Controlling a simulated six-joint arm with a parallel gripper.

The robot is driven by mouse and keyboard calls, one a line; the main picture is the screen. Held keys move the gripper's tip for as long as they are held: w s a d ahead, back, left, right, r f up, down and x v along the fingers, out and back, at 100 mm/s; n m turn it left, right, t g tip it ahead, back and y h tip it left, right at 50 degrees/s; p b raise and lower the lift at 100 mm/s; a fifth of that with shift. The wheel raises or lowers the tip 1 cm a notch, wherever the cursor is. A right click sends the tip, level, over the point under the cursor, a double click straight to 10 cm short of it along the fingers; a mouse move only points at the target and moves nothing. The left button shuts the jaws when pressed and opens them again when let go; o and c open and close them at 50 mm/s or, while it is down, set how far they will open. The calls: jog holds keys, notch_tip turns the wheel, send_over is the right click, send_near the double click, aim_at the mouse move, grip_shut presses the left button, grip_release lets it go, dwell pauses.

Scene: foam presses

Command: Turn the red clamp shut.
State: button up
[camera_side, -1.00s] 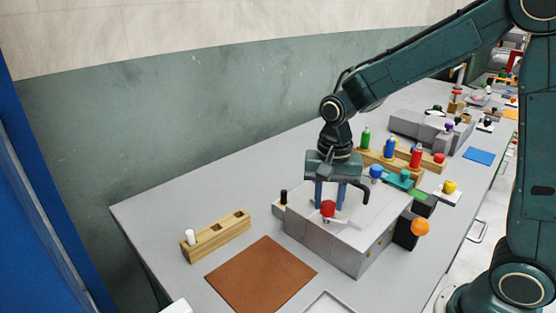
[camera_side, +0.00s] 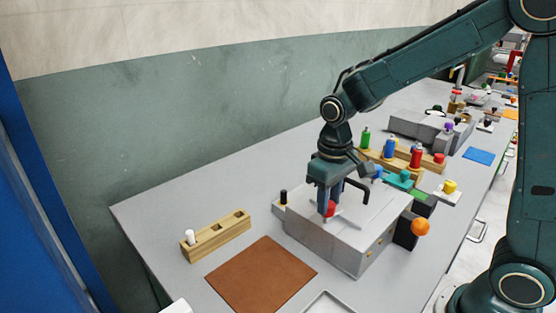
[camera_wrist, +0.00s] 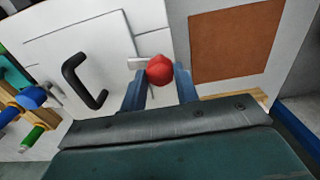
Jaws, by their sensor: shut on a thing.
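The red clamp (camera_side: 329,209) is a round red knob on top of the grey press box (camera_side: 340,238). It also shows in the wrist view (camera_wrist: 160,69), between my two blue-grey fingers. My gripper (camera_side: 326,207) points down over the box and is shut on the clamp; in the wrist view the gripper (camera_wrist: 158,80) has a finger on each side of the knob. A pale bar shows beside the knob in the wrist view. The near finger partly hides the clamp in the side view.
A black bent handle (camera_side: 357,187) stands on the box close to my gripper. A brown mat (camera_side: 262,275) and a wooden block (camera_side: 217,239) with a white peg lie to the left. Coloured bottles, a blue knob (camera_side: 377,173) and an orange knob (camera_side: 420,227) are to the right.

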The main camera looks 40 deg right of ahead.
jog(key=shift+n, duration=1.1)
jog(key=o, duration=1)
jog(key=shift+r, duration=0.1)
notch_tip(320, 180, up, 14)
jog(key=shift+f, duration=0.15)
jog(key=shift+s, duration=0.1)
